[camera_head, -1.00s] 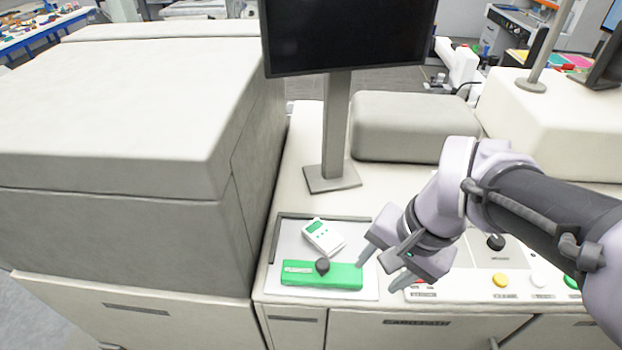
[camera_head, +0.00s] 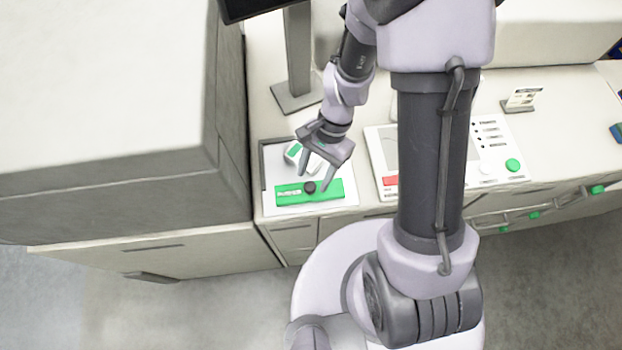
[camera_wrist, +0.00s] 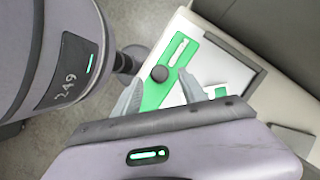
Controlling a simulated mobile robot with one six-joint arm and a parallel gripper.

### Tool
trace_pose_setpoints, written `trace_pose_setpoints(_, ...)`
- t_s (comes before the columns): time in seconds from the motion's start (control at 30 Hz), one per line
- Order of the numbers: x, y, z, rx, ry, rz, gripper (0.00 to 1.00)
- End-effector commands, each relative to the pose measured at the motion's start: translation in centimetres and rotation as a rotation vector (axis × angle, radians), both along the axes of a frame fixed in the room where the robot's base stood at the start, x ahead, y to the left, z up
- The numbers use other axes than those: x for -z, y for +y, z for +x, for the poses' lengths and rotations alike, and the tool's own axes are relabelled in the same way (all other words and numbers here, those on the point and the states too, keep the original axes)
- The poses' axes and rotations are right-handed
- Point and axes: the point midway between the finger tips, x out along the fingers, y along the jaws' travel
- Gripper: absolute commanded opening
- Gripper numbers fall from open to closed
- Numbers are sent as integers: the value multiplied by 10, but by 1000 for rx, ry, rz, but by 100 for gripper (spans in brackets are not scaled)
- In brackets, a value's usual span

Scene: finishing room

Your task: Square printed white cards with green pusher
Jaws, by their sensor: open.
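The green pusher (camera_head: 338,190) is a flat bar with a black knob (camera_head: 309,187), lying along the front of a white plate (camera_head: 274,181). The printed white cards (camera_head: 292,151) show as a small white stack with green print behind the pusher, partly covered by my gripper. My gripper (camera_head: 314,176) is open and empty above the pusher, pointing down. In the wrist view its fingers (camera_wrist: 160,78) appear on either side of the knob (camera_wrist: 159,73); I cannot tell whether they touch it. The cards (camera_wrist: 219,92) show there beyond the right finger, partly hidden.
A dark raised edge (camera_head: 264,160) borders the plate at left and back. A tall grey machine housing (camera_head: 120,190) stands close on the left. A monitor post (camera_head: 298,50) rises behind. A button panel (camera_head: 505,145) lies to the right.

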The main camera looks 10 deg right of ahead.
Motion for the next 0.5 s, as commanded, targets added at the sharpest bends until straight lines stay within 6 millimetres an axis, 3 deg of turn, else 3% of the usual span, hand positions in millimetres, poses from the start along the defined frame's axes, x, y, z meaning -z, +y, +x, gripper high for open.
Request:
trace_pose_setpoints(0.2, 26, 8, -7, 0, 1, 1, 50)
trace_pose_setpoints(0.5, 28, 9, -8, -1, -2, 0, 50)
